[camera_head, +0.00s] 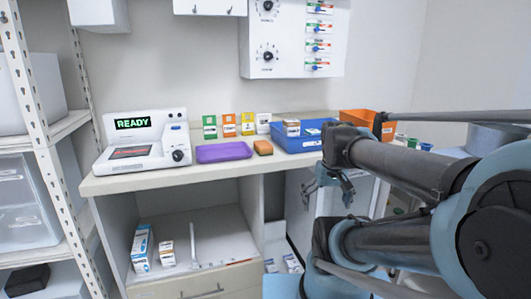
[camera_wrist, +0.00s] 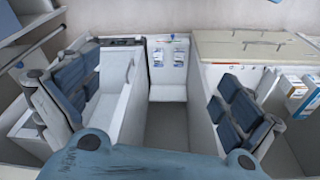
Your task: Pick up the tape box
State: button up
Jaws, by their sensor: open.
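I cannot tell for certain which box is the tape box, as the labels are too small to read. Several small boxes show: a blue-and-white box (camera_head: 142,247) and a white-orange box (camera_head: 167,253) in the open lower shelf, and a small box (camera_head: 292,127) in the blue tray (camera_head: 285,145). Two small white-blue boxes stand low beside the cabinet; they show in the wrist view (camera_wrist: 157,58) (camera_wrist: 179,57). My gripper (camera_head: 335,182) is in front of the counter's right part, below its top. In the wrist view my gripper (camera_wrist: 160,95) has fingers wide apart with nothing between.
The counter (camera_head: 130,185) carries a device reading READY (camera_head: 145,145), a purple tray (camera_head: 224,151), a sponge (camera_head: 263,147), several coloured cartons (camera_head: 229,125) and an orange bin (camera_head: 357,117). A metal rack (camera_head: 40,140) stands left. A drawer (camera_head: 215,285) lies below the open shelf.

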jog(key=s+f, duration=0.1)
jog(key=f, duration=0.1)
jog(key=s+f, duration=0.1)
jog(key=f, duration=0.1)
jog(key=shift+s+a, duration=0.1)
jog(key=shift+s, duration=0.2)
jog(key=shift+c, duration=1.3)
jog(key=shift+w+r+m, duration=0.2)
jog(key=shift+r+m, duration=0.05)
jog(key=shift+m, duration=0.05)
jog(key=shift+c, duration=0.9)
notch_tip(320, 180, up, 32)
jog(key=m+g, duration=0.2)
jog(key=m, duration=1.2)
send_over(314, 130)
jog(key=f, duration=1.6)
jog(key=shift+s+a+f, duration=0.15)
jog(key=shift+s+f, duration=0.1)
jog(key=shift+f, duration=0.15)
